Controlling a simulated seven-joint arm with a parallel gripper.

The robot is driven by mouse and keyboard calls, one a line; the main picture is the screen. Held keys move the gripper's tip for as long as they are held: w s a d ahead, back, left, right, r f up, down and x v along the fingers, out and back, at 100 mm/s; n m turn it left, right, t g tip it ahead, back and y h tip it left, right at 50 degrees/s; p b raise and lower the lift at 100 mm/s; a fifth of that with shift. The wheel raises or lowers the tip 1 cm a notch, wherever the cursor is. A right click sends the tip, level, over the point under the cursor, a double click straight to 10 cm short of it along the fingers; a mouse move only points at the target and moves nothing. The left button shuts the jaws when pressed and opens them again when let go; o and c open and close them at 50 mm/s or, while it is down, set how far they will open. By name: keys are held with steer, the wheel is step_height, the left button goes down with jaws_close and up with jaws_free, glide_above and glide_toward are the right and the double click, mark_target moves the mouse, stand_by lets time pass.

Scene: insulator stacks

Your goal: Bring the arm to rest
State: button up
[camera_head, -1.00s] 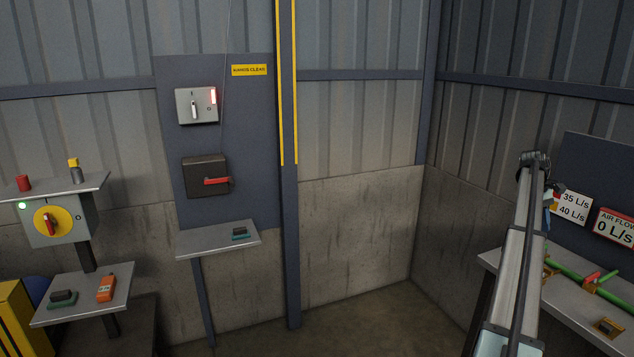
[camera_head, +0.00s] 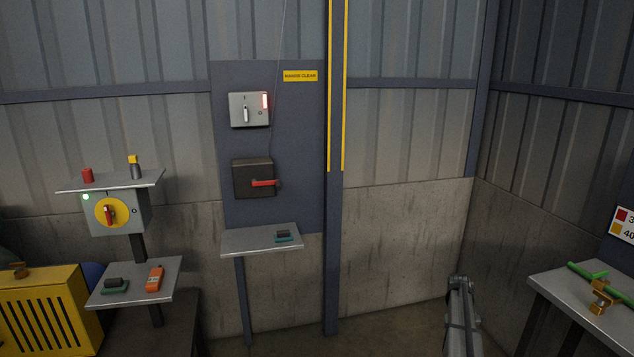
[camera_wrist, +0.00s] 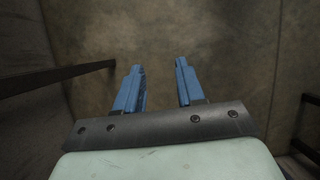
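My gripper (camera_wrist: 158,82) shows in the wrist view with its two blue fingers apart and nothing between them. It points at a bare, stained floor. In the head view part of my arm shows low, right of centre, in front of the concrete wall and apart from the tables. My fingertips are not visible in the head view.
A bench (camera_head: 578,304) with a green pipe (camera_head: 592,271) and a brass valve (camera_head: 601,297) stands at right. A small shelf (camera_head: 258,241) is under the switch panel (camera_head: 299,150). A yellow cabinet (camera_head: 47,305) and a lower shelf (camera_head: 135,291) are at left. The corner floor is clear.

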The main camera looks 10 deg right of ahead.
steer(key=s+a+f, duration=0.4)
steer(key=a+f, duration=0.2)
steer(key=a, duration=0.4)
steer(key=s+a+f, duration=0.4)
steer(key=a+f, duration=0.2)
steer(key=a, duration=0.3)
steer(key=s+a+f, duration=0.3)
steer(key=a+f, duration=0.4)
steer(key=a, duration=0.3)
steer(key=s+a+f+g, duration=0.1)
steer(key=s+a+f, duration=0.1)
steer(key=s+a, duration=0.8)
steer(key=s+a+f+g, duration=0.1)
steer(key=s+a+f, duration=0.2)
steer(key=s+a, duration=0.7)
steer(key=s, duration=0.7)
steer(key=shift+s+f+m, duration=0.25)
steer(key=shift+m, duration=0.15)
steer(key=shift+d, duration=0.1)
